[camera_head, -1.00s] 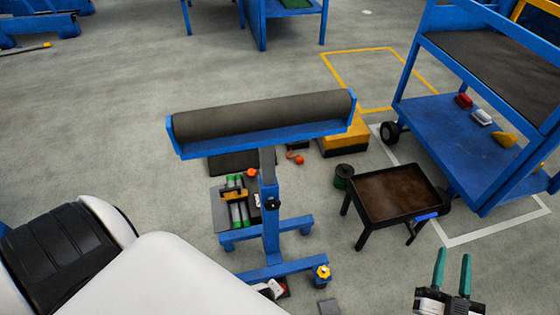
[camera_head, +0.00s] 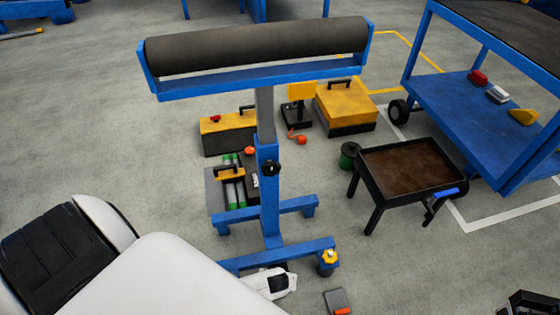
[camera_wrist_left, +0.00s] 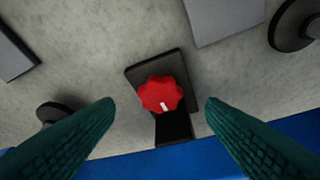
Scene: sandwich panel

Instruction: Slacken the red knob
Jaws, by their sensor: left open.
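The red knob (camera_wrist_left: 161,95) shows in the left wrist view, lobed, with a white mark pointing down. It sits on a dark plate with a black bar below it. My left gripper (camera_wrist_left: 158,108) is open, its green fingers on either side of the knob and apart from it in the picture. I cannot pick out this knob in the head view. There a white and black part, probably my left gripper (camera_head: 272,283), shows behind the stand's foot, its fingers hidden. Only a dark piece of my right gripper (camera_head: 525,304) shows at the bottom right corner, without its fingers.
A blue roller stand (camera_head: 270,205) rises in the middle. A black tray table (camera_head: 375,165) and a blue cart (camera_head: 465,135) stand to the right. Yellow boxes (camera_head: 345,103) lie behind the stand. A grey block (camera_head: 336,299) lies in front. A blue edge (camera_wrist_left: 155,167) crosses below the knob.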

